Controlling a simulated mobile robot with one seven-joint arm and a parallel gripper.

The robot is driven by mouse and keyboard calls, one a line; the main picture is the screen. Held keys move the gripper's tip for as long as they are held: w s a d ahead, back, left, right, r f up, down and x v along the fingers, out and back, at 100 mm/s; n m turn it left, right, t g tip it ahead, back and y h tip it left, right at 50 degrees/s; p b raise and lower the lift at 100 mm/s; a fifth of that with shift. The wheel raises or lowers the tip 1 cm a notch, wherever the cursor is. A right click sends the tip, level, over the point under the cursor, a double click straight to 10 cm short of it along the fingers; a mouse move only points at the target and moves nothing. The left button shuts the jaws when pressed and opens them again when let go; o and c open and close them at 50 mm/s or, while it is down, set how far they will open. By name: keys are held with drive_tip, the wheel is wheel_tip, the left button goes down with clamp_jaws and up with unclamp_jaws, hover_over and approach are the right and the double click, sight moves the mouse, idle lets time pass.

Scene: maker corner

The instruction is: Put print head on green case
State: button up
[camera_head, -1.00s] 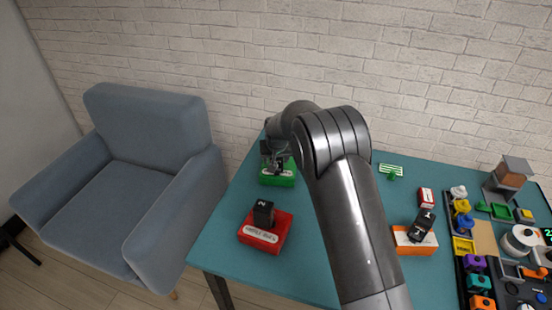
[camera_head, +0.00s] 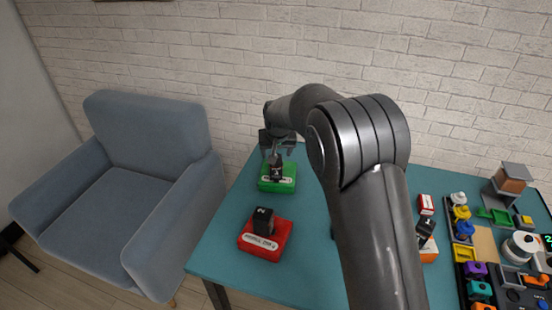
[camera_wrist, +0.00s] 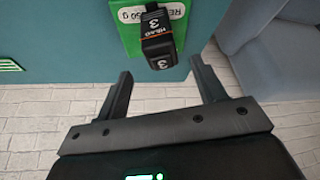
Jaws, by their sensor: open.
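The green case (camera_head: 288,185) lies at the far left of the teal table. A black print head marked 3 (camera_head: 276,172) rests on it; in the wrist view the same print head (camera_wrist: 155,38) sits on the green case (camera_wrist: 131,41). My gripper (camera_head: 276,150) is above and behind it, open and empty. In the wrist view its two fingers (camera_wrist: 160,82) are spread apart, with the print head ahead of them and clear of both. A print head marked 2 (camera_head: 263,221) stands on a red case (camera_head: 268,247). A print head marked 1 (camera_head: 425,229) is on an orange case (camera_head: 430,250), partly hidden by my arm.
A blue armchair (camera_head: 150,170) stands left of the table (camera_head: 315,240). A small red-and-white box (camera_head: 425,204), spools and coloured parts crowd the table's right side. A brick wall (camera_head: 330,60) rises behind. The table's middle is partly hidden by my arm.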

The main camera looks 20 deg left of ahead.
drive_tip(key=shift+v, duration=0.95)
drive_tip(key=s+d+r+m, duration=0.1)
drive_tip(key=s+d+r, duration=0.35)
drive_tip(key=d, duration=0.35)
drive_tip(key=s+d+r, duration=0.3)
drive_tip(key=d+r, duration=0.3)
drive_tip(key=d, duration=0.1)
drive_tip(key=s+d+r+m, duration=0.1)
drive_tip(key=s+d+r, duration=0.35)
drive_tip(key=d, duration=0.35)
drive_tip(key=s+d, duration=0.5)
drive_tip(key=s, duration=0.3)
drive_tip(key=s+d+m+t+h, duration=0.1)
drive_tip(key=s+d, duration=0.3)
drive_tip(key=s, duration=0.4)
drive_tip(key=s+d+m, duration=0.1)
drive_tip(key=s+d, duration=0.4)
drive_tip(key=s, duration=0.3)
drive_tip(key=shift+d+h, duration=0.35)
drive_tip(key=shift+h, duration=0.05)
